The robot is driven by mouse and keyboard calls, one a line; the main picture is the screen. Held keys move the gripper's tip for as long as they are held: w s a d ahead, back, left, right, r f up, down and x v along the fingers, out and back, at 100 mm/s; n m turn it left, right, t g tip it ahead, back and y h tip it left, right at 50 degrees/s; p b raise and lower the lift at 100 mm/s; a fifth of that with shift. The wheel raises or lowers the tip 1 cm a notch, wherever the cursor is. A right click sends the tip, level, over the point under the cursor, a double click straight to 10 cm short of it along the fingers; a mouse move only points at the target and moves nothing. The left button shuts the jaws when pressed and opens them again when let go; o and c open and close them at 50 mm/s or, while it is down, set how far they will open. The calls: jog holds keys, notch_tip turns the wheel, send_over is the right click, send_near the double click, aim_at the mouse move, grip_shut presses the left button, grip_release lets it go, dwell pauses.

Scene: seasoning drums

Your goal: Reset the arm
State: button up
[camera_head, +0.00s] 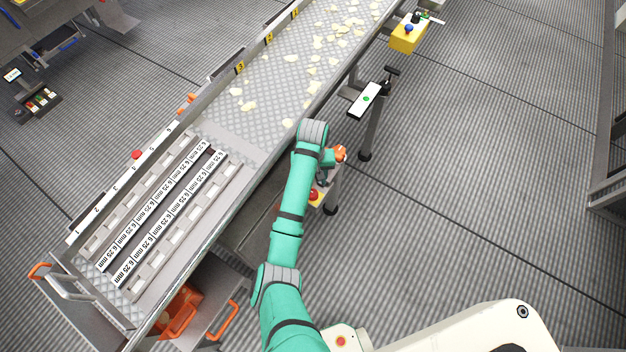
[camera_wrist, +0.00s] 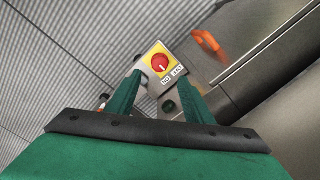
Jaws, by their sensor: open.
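My green arm reaches up from the bottom of the head view and bends down at the conveyor's right edge. My gripper (camera_wrist: 162,78) shows in the wrist view with its two green fingers apart and nothing between them. Beyond the fingers is a control box with a yellow plate and a red rotary switch (camera_wrist: 160,63). A dark green button (camera_wrist: 169,106) sits below it, partly framed by the fingers. I cannot tell whether a finger touches the box. In the head view the red switch (camera_head: 314,195) shows just below my wrist, and the fingertips are hard to make out.
The conveyor (camera_head: 262,92) carries scattered pale chips. Its lower end has labelled slotted rails (camera_head: 165,212). A post-mounted screen (camera_head: 365,100) and a yellow control box (camera_head: 408,34) stand at the upper right. An orange handle (camera_wrist: 208,42) is near the box. The right floor is mostly open.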

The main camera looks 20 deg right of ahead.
dwell(0.4)
jog(key=s+d+f+n+t+h, duration=0.35)
jog(key=s+d+t+h, duration=0.25)
jog(key=s+d, duration=0.5)
jog(key=s+a+r+n+t+y, duration=0.1)
jog(key=s+a+r+t+y, duration=0.2)
jog(key=s+a, duration=0.55)
jog(key=s+a+r+n+t+y, duration=0.1)
jog(key=s+a+r+t, duration=0.2)
jog(key=s+a+r, duration=0.35)
jog(key=s+a+r+m+t+y, duration=0.2)
jog(key=s+a+r+t, duration=0.1)
jog(key=s+a+r, duration=0.6)
jog(key=a+r, duration=0.4)
jog(key=shift+s+d+m, duration=0.1)
jog(key=shift+m, duration=0.15)
jog(key=c, duration=0.4)
